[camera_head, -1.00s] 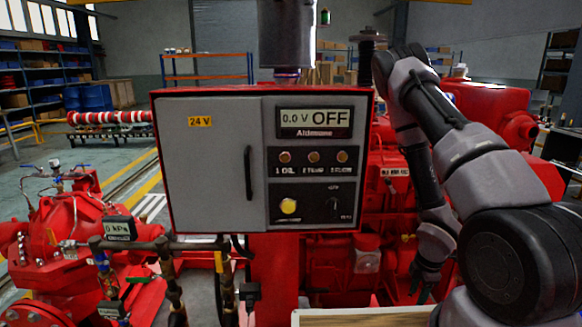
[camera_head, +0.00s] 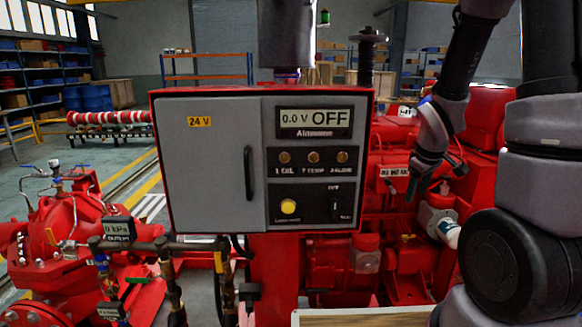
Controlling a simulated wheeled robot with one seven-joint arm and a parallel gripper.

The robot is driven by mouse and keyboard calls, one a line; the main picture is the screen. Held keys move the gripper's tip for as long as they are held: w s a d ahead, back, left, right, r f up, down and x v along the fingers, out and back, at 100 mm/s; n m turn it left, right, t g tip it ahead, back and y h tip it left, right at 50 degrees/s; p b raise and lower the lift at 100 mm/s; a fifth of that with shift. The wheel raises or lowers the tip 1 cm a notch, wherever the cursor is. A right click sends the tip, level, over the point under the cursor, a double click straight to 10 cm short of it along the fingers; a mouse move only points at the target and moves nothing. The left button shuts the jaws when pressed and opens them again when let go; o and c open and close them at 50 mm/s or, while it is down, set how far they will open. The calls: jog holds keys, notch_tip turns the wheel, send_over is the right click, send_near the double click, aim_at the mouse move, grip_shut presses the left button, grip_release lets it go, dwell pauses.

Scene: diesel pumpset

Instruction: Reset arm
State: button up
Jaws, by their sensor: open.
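My arm stands at the right of the head view, its upper part running out of the top of the picture. The forearm comes down to my gripper (camera_head: 437,182), which hangs in front of the red engine (camera_head: 385,215), right of the control box. The gripper's dark fingers are spread apart with nothing seen between them. I cannot tell how far the fingers are from the engine behind them.
The grey control box (camera_head: 222,160) with red edges stands in the middle; its display (camera_head: 315,119) reads 0.0 V OFF. A red pump (camera_head: 75,235) with pipes and gauges is at left. Shelves stand far back.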

jog(key=s+a+r+m+t+y, duration=0.1)
jog(key=s+a+r+m, duration=0.3)
jog(key=s+r, duration=0.4)
jog(key=s+a+r+m+t+y, duration=0.1)
jog(key=s+a+r+m, duration=0.4)
jog(key=r, duration=1.1)
jog(key=s+y, duration=0.1)
jog(key=s, duration=0.1)
jog(key=shift+s+m+t, duration=0.35)
jog(key=shift+m+t, duration=0.05)
